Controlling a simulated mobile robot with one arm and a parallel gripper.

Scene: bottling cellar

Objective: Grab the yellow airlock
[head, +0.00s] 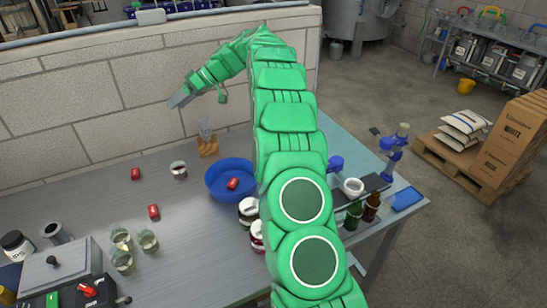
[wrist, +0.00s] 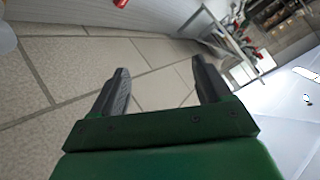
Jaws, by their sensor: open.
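I cannot make out a yellow airlock in either view. A clear glass-like piece (head: 206,128) stands in a small wooden block (head: 208,147) at the back of the table; I cannot tell exactly what it is. My gripper (head: 180,98) is raised in front of the block wall, above and left of that piece. In the wrist view my gripper (wrist: 160,80) is open, with nothing between its two dark fingers. My green arm hides part of the table's middle.
A blue bowl (head: 216,193) with a red piece in it stands mid-table. Red pieces (head: 136,174) lie loose at left. Pale-topped jars (head: 122,262) and a grey box (head: 62,276) stand at front left. Bottles (head: 353,216) stand at right. The table's left middle is mostly clear.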

